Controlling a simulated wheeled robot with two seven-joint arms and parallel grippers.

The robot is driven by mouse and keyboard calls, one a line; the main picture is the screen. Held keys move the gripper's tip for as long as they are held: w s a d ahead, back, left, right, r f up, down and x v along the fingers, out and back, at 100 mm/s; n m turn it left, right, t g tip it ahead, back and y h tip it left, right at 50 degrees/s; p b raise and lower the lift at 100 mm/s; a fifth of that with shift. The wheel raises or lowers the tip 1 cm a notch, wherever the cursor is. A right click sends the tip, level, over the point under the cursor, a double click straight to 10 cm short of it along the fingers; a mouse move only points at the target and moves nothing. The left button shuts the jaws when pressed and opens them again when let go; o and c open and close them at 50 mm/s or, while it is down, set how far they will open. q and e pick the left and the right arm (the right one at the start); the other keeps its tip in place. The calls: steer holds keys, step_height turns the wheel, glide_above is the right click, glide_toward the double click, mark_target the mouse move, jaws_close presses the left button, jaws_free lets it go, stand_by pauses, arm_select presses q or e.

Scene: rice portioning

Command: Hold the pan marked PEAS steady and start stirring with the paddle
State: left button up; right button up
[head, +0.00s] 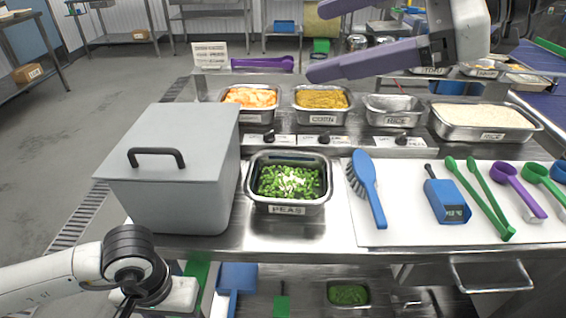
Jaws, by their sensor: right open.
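The steel pan marked PEAS (288,209) stands level on the counter, holding green peas with a pale patch in the middle. No gripper touches it. I cannot pick out a stirring paddle for certain; a long purple utensil (262,63) lies on the back ledge. My right gripper (319,40) is at the upper right, its two purple fingers spread apart and empty, high over the back of the counter. My left arm comes in at the lower left, in front of the counter. Its fingers are not visible.
A large grey lidded box (180,190) stands just left of the pan. A white board (400,228) on the right holds a blue brush (370,190), a blue thermometer (447,200), green tongs (480,200) and scoops. The CORN pan (322,117) and a RICE tray (487,134) stand behind.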

step_height(320, 180, up, 3)
steer(key=d, duration=0.1)
steer(key=m+g+h, duration=0.1)
steer(key=g+h, duration=0.4)
steer(key=h, duration=0.4)
glide_toward(316, 202)
steer(key=shift+a+f, duration=0.25)
steer(key=shift+f, duration=0.4)
steer(key=x, duration=0.9)
steer(key=shift+f, duration=0.1)
steer(key=c, duration=1.8)
steer(key=o, duration=1.8)
